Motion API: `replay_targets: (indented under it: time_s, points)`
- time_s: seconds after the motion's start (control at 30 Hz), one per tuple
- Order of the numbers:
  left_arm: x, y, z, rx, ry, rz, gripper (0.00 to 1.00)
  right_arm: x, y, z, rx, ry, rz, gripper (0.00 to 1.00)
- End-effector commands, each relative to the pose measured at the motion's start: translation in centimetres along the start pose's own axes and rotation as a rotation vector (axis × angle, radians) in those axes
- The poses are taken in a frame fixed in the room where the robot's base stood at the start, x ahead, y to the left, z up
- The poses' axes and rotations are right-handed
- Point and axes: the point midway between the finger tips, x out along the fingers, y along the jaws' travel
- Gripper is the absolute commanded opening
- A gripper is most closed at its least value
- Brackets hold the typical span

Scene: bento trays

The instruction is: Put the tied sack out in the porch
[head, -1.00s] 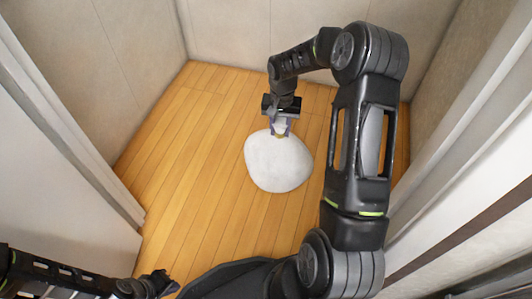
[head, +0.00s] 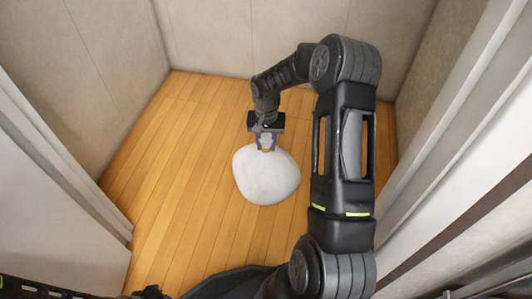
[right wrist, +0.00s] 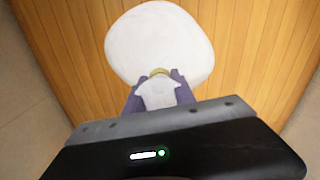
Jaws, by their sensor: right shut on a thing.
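The tied sack (head: 267,178) is white, round and full, with a gathered neck and a yellowish tie. It is over the wooden floor of a small walled space; I cannot tell whether it touches the floor. My right gripper (head: 266,146) is shut on its neck, above the tie. In the right wrist view the sack (right wrist: 160,42) fills the top middle, and the purple fingers of the right gripper (right wrist: 158,88) close around the pale neck.
The wooden floor (head: 160,140) is bare around the sack. Beige walls (head: 260,35) close off the back and both sides. White door frames stand at the left (head: 60,165) and right (head: 455,130), making an opening between them.

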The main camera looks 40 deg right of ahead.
Motion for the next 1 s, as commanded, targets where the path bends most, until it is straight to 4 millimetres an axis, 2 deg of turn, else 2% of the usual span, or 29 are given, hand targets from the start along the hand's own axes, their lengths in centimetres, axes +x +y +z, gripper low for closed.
replay_targets:
  time_s: [0.37,0.8,0.83,1.0]
  points:
    - [2.1,-0.7,-0.2,-0.001,0.009,0.000,0.00,4.7,0.0,0.0,0.001,0.000,-0.001,0.00]
    - [2.3,-0.7,-0.2,-0.001,0.012,0.000,0.00,5.2,-0.1,0.0,0.000,0.001,-0.001,0.00]
    - [2.3,-0.7,-0.2,-0.001,0.012,0.000,0.00,5.3,0.0,0.0,0.000,-0.001,-0.001,0.32]
    - [2.2,-0.7,-0.2,-0.001,0.012,0.000,0.00,5.2,0.0,0.0,0.000,-0.001,0.000,0.46]
